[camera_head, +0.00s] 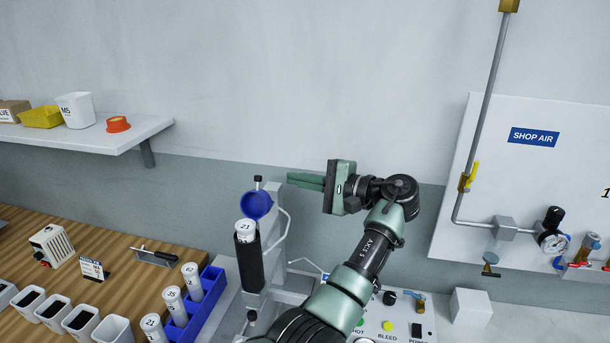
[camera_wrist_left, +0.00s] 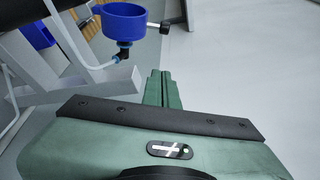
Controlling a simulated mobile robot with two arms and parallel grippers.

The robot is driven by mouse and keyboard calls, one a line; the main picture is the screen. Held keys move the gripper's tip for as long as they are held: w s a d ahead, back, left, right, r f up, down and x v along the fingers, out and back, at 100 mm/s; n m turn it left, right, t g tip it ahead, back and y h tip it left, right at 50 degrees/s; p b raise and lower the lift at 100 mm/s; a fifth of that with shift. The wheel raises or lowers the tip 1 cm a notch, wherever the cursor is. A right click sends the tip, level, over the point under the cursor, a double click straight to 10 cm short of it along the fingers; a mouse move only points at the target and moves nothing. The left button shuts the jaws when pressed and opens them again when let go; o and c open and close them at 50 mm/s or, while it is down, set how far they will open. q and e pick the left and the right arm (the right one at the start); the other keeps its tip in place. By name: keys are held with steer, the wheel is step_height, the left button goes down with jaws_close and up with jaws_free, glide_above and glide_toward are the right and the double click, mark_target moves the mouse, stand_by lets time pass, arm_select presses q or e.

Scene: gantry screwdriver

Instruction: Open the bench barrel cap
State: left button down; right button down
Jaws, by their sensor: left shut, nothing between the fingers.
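The bench barrel (camera_head: 249,265) is a dark upright cylinder on a grey stand. A white tube marked 21 (camera_head: 245,228) shows at its top. The blue round cap (camera_head: 257,205) is tilted up behind and above the barrel mouth, apart from it, with a small black-ended handle on top. The cap also shows in the wrist view (camera_wrist_left: 124,22) at upper left. My left gripper (camera_head: 290,179) is to the right of the cap and a little higher, with its green fingers shut and empty, pointing left. Its fingers also show in the wrist view (camera_wrist_left: 161,76), apart from the cap.
A blue rack (camera_head: 212,290) with several white tubes stands left of the barrel, beside several white bins. A control panel (camera_head: 395,322) lies right of the stand, partly behind my arm. A wall shelf (camera_head: 100,138) is at left. The SHOP AIR panel (camera_head: 500,170) is at right.

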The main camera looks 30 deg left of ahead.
mark_target(259, 195)
arm_select(q)
steer(key=s+a+p, duration=0.2)
steer(key=a, duration=0.1)
steer(key=s+a+p, duration=0.1)
steer(key=a+p, duration=0.1)
steer(key=shift+r, duration=0.3)
steer(key=shift+a, duration=0.1)
